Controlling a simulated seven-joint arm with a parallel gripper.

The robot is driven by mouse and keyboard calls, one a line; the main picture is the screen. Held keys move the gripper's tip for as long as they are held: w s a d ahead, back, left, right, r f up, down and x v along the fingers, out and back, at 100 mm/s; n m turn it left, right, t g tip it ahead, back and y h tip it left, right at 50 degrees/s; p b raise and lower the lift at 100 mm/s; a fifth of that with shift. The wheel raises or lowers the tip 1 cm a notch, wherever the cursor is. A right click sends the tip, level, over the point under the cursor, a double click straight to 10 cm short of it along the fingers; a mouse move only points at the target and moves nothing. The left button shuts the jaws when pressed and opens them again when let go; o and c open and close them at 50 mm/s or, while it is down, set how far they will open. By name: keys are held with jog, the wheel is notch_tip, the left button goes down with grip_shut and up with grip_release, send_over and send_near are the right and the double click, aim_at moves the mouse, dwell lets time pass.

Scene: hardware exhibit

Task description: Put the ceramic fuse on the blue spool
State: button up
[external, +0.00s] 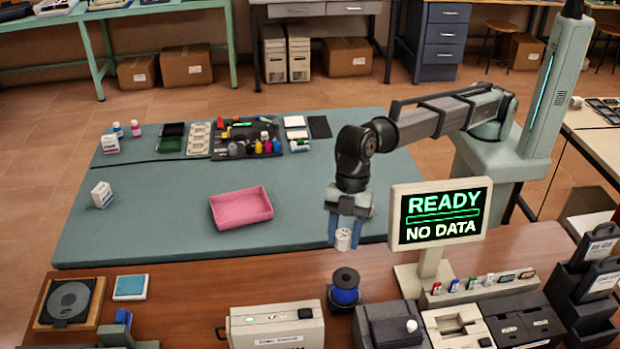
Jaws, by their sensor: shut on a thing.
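The ceramic fuse (343,240) is a small white cylinder. My gripper (343,235) is shut on it and holds it in the air, pointing down, near the front edge of the green mat. The blue spool (346,291) has blue winding and a dark top flange. It stands upright on a dark base on the brown wooden bench. In the external view the fuse appears above the spool and apart from it. The exact depth between them is hard to tell from this single view.
A monitor (440,214) reading "READY NO DATA" stands close right of my gripper. A pink tray (241,208) and a white box (102,195) sit on the green mat (150,235). A beige device (276,326) is left of the spool, a dark box (391,325) right.

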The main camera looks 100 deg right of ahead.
jog(key=shift+s+a+n+g, duration=0.1)
jog(key=shift+s+n+g, duration=0.15)
jog(key=shift+n, duration=0.35)
jog(key=shift+s+n+g, duration=0.15)
jog(key=shift+n+g, duration=0.1)
jog(key=shift+n, duration=0.35)
jog(key=shift+s+n+g, duration=0.25)
jog(key=shift+n+g, duration=0.15)
jog(key=shift+n, duration=0.6)
jog(key=shift+f, duration=0.1)
send_near(348, 284)
jog(key=shift+x, duration=2.35)
jog(key=shift+f, duration=0.15)
jog(key=o, duration=1.1)
jog(key=v, duration=1.2)
jog(key=shift+d, duration=0.3)
